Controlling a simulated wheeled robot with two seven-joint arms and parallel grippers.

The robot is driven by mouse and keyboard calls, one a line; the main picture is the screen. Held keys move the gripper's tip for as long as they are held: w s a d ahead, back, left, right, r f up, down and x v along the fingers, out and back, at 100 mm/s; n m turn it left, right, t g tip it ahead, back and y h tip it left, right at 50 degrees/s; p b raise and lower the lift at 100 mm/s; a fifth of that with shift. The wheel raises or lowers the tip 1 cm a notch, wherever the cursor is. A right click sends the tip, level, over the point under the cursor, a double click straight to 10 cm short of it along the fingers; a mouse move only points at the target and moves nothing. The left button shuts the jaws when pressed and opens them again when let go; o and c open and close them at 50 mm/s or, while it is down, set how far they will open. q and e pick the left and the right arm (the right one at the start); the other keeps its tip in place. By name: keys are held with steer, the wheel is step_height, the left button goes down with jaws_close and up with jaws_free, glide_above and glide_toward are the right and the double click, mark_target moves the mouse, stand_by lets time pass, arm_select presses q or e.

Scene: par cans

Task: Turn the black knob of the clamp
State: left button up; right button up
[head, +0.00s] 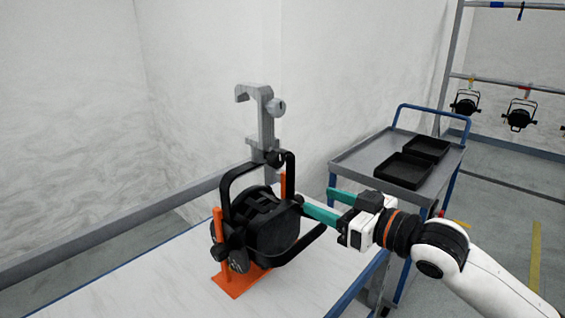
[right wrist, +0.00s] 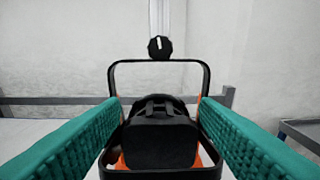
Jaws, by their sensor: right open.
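The grey hook clamp (head: 262,115) stands upright on top of the black par can (head: 270,225). A black knob (head: 274,158) sits at the foot of the clamp, above the can's yoke. In the right wrist view the black knob (right wrist: 160,47) faces me and bears a white, nearly upright mark. My right gripper (head: 318,202) has its green fingers apart and empty, to the right of the can and lower than the knob. In the right wrist view the fingers flank the yoke and can (right wrist: 160,142), with the knob above them. My left gripper is not in view.
The can rests in an orange stand (head: 228,284) on a white table (head: 150,285). A grey trolley (head: 350,165) with two black trays (head: 403,170) stands behind my right arm. A rack with hanging lamps (head: 520,114) is at the far right.

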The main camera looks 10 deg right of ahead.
glide_toward(281, 161)
steer(key=s+d+f, duration=0.1)
steer(key=s, duration=0.1)
steer(key=y, duration=0.1)
steer(key=shift+t, duration=0.3)
steer(key=p+x, duration=0.2)
steer(key=x, duration=0.8)
steer(key=shift+w+r+p, duration=0.1)
steer(key=shift+w+p, duration=0.2)
steer(key=shift+p, duration=0.05)
steer(key=shift+w+a, duration=0.3)
steer(key=shift+w, duration=0.2)
steer(key=c, duration=1)
steer(key=shift+n+p, duration=0.3)
steer(key=shift+n, duration=0.2)
